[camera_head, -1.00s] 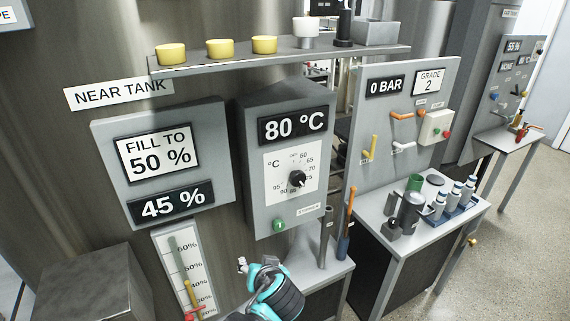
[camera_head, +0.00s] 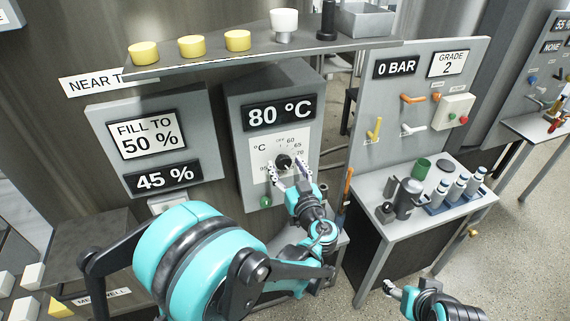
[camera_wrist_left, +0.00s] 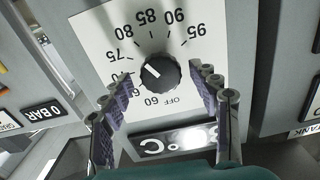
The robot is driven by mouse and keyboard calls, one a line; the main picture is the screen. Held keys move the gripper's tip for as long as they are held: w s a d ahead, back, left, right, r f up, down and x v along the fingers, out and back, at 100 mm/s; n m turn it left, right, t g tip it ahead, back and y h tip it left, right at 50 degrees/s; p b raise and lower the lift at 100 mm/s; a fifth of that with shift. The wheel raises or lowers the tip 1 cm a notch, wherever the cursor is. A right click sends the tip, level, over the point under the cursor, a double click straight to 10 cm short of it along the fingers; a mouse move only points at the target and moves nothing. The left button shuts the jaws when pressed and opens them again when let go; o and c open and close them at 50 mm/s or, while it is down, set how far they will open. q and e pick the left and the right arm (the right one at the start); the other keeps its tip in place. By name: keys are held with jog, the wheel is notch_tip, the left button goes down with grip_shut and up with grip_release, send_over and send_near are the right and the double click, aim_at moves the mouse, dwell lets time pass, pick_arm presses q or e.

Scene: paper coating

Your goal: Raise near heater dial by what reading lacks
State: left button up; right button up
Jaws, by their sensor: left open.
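The near heater box (camera_head: 232,125) reads 80 °C on its dark display (camera_head: 279,113). Below it, the black dial (camera_head: 284,161) sits on a white scale plate; in the left wrist view the dial (camera_wrist_left: 160,73) has a white mark pointing up and left, roughly toward 75. My left gripper (camera_head: 288,170) is open in front of the dial. In the left wrist view its fingers (camera_wrist_left: 160,75) stand on either side of the dial, with visible gaps. The fill sign (camera_head: 147,136) says 50 %, and the level display (camera_head: 162,177) says 45 %. My right gripper (camera_head: 393,289) is at lower right.
A green button (camera_head: 265,201) is below the dial. A shelf (camera_head: 270,58) with yellow pucks overhangs the panels. To the right, a table (camera_head: 372,190) carries bottles and a dark pot, below a panel (camera_head: 449,78) with levers.

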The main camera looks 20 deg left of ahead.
pick_arm(q)
jog(key=shift+w+a, duration=0.4)
jog(key=shift+w, duration=0.05)
jog(key=shift+c, duration=0.3)
jog(key=c, duration=1.1)
